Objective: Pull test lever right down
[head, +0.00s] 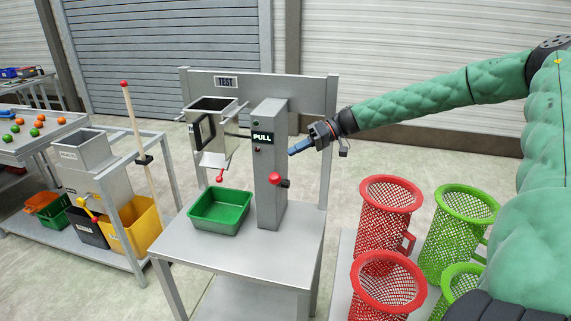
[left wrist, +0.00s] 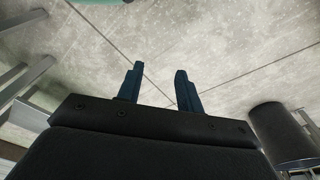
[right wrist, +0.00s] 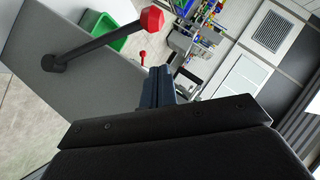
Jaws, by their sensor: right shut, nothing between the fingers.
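The test lever is a black arm with a red knob (head: 275,179) on the right side of the grey post (head: 268,200) marked PULL. In the right wrist view, the lever arm (right wrist: 95,45) sticks out from the grey post and its red knob (right wrist: 152,19) is large and near. My right gripper (head: 292,152) is shut and empty, just right of the post and above the lever knob, apart from it. Its closed fingers also show in the right wrist view (right wrist: 158,70). My left gripper (left wrist: 159,70) is open and empty over bare floor, outside the head view.
A green tray (head: 243,216) and a metal hopper (head: 217,104) are left of the post, on the test table (head: 215,257). Red mesh baskets (head: 391,184) and green mesh baskets (head: 464,206) stand at the right. A sorting bench (head: 40,147) stands at the far left.

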